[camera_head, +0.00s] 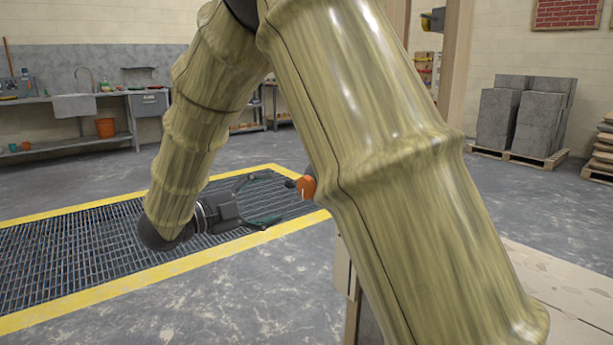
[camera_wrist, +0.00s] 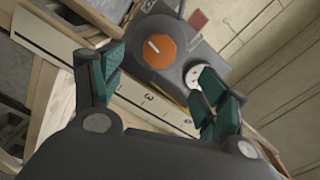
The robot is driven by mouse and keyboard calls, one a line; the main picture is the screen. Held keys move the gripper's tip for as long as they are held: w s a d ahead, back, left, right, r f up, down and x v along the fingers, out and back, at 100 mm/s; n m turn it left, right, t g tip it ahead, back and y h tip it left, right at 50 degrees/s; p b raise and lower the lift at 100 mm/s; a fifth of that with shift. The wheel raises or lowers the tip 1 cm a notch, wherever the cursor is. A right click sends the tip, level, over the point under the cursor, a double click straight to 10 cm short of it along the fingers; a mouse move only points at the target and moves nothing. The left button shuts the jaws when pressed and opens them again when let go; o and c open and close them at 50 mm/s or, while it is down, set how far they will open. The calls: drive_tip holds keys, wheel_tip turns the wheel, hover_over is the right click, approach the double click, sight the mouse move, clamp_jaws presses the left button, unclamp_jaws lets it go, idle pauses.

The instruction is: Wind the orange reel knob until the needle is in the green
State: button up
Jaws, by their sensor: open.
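The orange reel knob (camera_wrist: 160,50) shows in the wrist view as an orange disc with a short pale line on it, on a dark grey housing. Beside it is a small round white dial (camera_wrist: 194,76), partly hidden by my right finger; I cannot tell where its needle points. In the head view the knob (camera_head: 307,187) is a small orange shape at the edge of my arm, which hides the housing. My gripper (camera_head: 268,202) is open and empty, its fingers pointing toward the knob and apart from it. In the wrist view my gripper (camera_wrist: 150,88) has green-padded fingers spread below the knob.
A light bench top (camera_head: 560,275) is at the lower right. A floor grating (camera_head: 90,240) with yellow edges lies behind my gripper. Grey slabs (camera_head: 522,115) stand on pallets at the back right.

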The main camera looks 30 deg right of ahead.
sight(303, 189)
drive_tip(key=d+n+p, duration=0.1)
drive_tip(key=d+n, duration=0.2)
drive_tip(key=n, duration=0.2)
drive_tip(key=d+n+p, duration=0.1)
drive_tip(key=d+n, duration=0.3)
drive_tip(key=n, duration=0.2)
drive_tip(key=d+n+p, duration=0.2)
drive_tip(key=d+n, duration=0.2)
drive_tip(key=n, duration=0.2)
drive_tip(key=shift+w+d, duration=0.25)
drive_tip(key=shift+w, duration=0.05)
drive_tip(key=shift+c, duration=0.3)
drive_tip(key=c, duration=1)
